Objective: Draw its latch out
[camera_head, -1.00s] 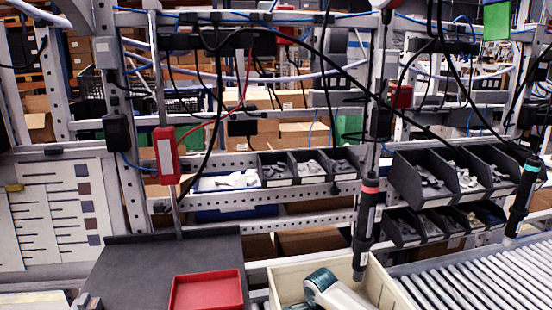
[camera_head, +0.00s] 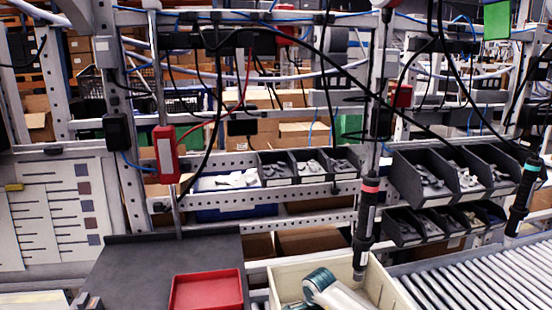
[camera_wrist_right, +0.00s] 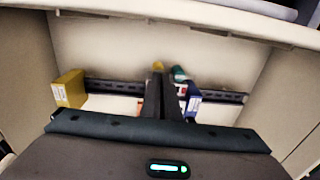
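A black screwdriver with a red band (camera_head: 368,225) hangs upright above the cream bin in the head view. A second one with a teal band (camera_head: 524,195) hangs tilted at the far right. A red box (camera_head: 166,155) is mounted on a thin post at the left. I cannot make out a latch for certain. My right gripper (camera_wrist_right: 163,85) shows only in the wrist view, its two dark fingers side by side with almost no gap. It points into a pale, box-like space, and nothing is clearly held.
The cream bin (camera_head: 276,282) holds a teal and white object (camera_head: 322,284). A red tray (camera_head: 207,292) lies on the dark worktop (camera_head: 130,265). Rollers (camera_head: 470,280) fill the right. Yellow (camera_wrist_right: 70,89) and blue (camera_wrist_right: 194,101) boxes flank my right fingers.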

